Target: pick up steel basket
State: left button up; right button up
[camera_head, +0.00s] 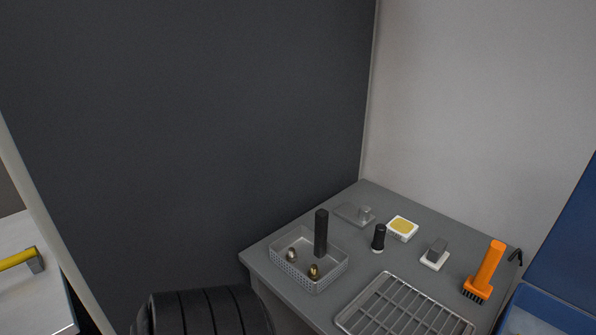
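The steel basket (327,280) is a shallow, light grey, perforated tray on the left part of a grey table (289,224). A dark upright block (321,233) and two small brass-coloured pieces, one at the left (292,255) and one at the front (314,272), are in it. The basket sits close to the table's left edge. Neither of my grippers is in view.
A wire rack tray (405,307) lies at the front of the table. Black tyres (205,312) are at the lower left.

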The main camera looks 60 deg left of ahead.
aim_at(311, 248)
jog(key=u, duration=1.85)
